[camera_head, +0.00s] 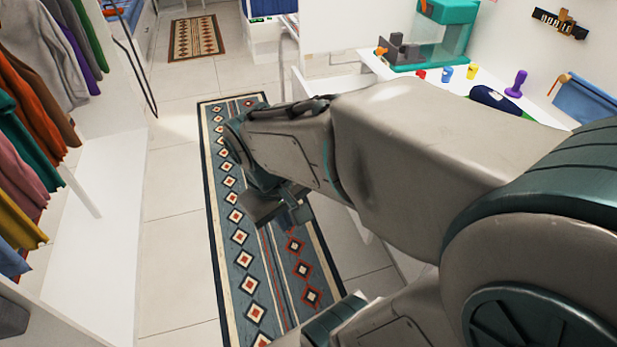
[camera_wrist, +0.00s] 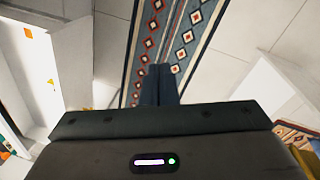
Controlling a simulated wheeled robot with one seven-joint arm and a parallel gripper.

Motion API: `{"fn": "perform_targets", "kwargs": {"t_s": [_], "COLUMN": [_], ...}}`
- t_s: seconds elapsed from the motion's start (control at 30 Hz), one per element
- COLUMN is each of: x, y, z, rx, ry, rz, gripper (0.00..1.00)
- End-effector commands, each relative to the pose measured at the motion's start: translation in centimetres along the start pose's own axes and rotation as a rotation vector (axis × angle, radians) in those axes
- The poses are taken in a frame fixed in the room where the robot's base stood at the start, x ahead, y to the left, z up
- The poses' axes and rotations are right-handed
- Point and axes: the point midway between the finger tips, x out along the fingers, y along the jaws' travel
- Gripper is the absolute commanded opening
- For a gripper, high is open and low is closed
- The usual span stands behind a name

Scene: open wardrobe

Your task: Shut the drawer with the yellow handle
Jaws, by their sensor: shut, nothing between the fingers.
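My gripper (camera_head: 298,212) hangs over the patterned rug in the head view, with its fingers together and empty. In the wrist view the closed fingers (camera_wrist: 160,82) point down at the rug. A white furniture front stands at the left of the wrist view. It bears a small orange-yellow spot (camera_wrist: 28,32) and a small yellow spot (camera_wrist: 52,83), which look like handles, but they are too small to be sure. My gripper is to the right of them in that view, apart from them. In the head view my arm hides most of this furniture, and no yellow handle shows.
The long rug (camera_head: 233,225) lies on pale tiles. Hanging clothes (camera_head: 30,120) and a white wardrobe base (camera_head: 95,230) line the left. A white counter (camera_head: 455,102) on the right holds a teal machine (camera_head: 440,45), several small cups and a purple object (camera_head: 517,84). The aisle between is clear.

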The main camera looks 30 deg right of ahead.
Motion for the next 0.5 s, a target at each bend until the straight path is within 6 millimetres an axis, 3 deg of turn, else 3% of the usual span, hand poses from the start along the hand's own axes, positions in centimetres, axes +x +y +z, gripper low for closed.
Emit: {"fn": "perform_targets", "kwargs": {"t_s": [0.03, 0.1, 0.27, 0.5], "x": [3.1, 5.5, 10.3, 16.6], "y": [0.3, 1.1, 3.1, 6.0], "z": [0.0, 0.1, -0.1, -2.2], "rx": [-0.057, -0.142, -0.335, -0.615], "ry": [-0.083, -0.193, -0.438, -0.791], "rz": [0.038, 0.098, 0.233, 0.444], "gripper": [0.00, 0.00, 0.00, 0.00]}}
